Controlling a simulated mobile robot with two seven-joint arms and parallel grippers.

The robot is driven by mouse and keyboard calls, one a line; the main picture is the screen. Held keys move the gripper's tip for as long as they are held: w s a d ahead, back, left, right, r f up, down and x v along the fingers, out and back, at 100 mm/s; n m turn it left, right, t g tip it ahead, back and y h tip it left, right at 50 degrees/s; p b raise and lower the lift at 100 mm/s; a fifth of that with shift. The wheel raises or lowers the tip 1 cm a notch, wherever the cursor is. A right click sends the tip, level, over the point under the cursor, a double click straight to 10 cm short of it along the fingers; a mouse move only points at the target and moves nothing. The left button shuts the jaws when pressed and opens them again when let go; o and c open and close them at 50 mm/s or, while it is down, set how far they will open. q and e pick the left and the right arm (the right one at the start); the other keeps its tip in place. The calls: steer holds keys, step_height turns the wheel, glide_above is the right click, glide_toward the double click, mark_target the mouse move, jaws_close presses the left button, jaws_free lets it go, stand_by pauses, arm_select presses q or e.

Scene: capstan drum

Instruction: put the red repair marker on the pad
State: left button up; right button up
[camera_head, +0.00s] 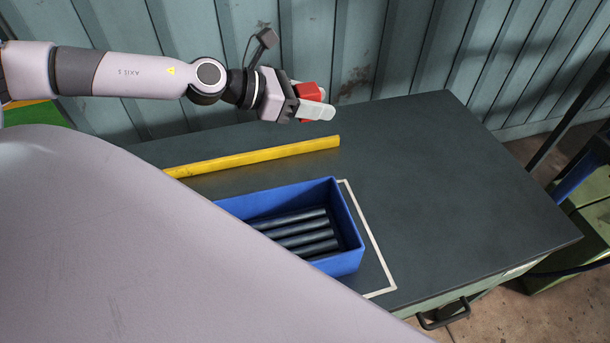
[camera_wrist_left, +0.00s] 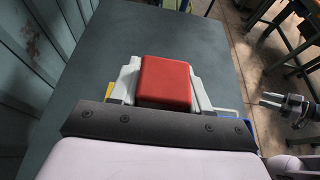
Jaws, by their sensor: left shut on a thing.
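The red repair marker (camera_head: 309,91) is a red block held between the pale fingers of my left gripper (camera_head: 316,103). My left gripper is shut on it, above the far edge of the dark table. In the left wrist view the red marker (camera_wrist_left: 165,82) fills the space between the fingers. A white outline (camera_head: 372,240) is marked on the table around the blue bin's right side; I cannot tell whether it is the pad. My right gripper (camera_wrist_left: 263,99) shows small at the right of the left wrist view, with its fingers apart and empty.
A blue bin (camera_head: 350,232) with several dark rods (camera_head: 300,230) stands on the table (camera_head: 450,180). A yellow bar (camera_head: 255,157) lies behind it. The table's right side is clear. A corrugated wall (camera_head: 400,50) stands close behind. My own pale body hides the lower left.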

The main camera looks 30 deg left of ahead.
arm_select(q)
steer(key=shift+f, duration=3.15)
steer(key=b, duration=0.4)
glide_above(312, 174)
steer(key=s+d, duration=0.1)
steer(key=s, duration=0.1)
step_height(312, 174, down, 9)
steer(key=shift+d+f, duration=0.15)
steer(key=shift+f, duration=0.05)
steer(key=shift+f+b, duration=0.45)
steer(key=shift+f, duration=1.6)
steer(key=shift+f, duration=0.15)
steer(key=o, duration=0.7)
steer(key=shift+s+f, duration=0.1)
steer(key=shift+c, duration=0.2)
steer(key=o, duration=0.4)
steer(key=shift+r, duration=0.2)
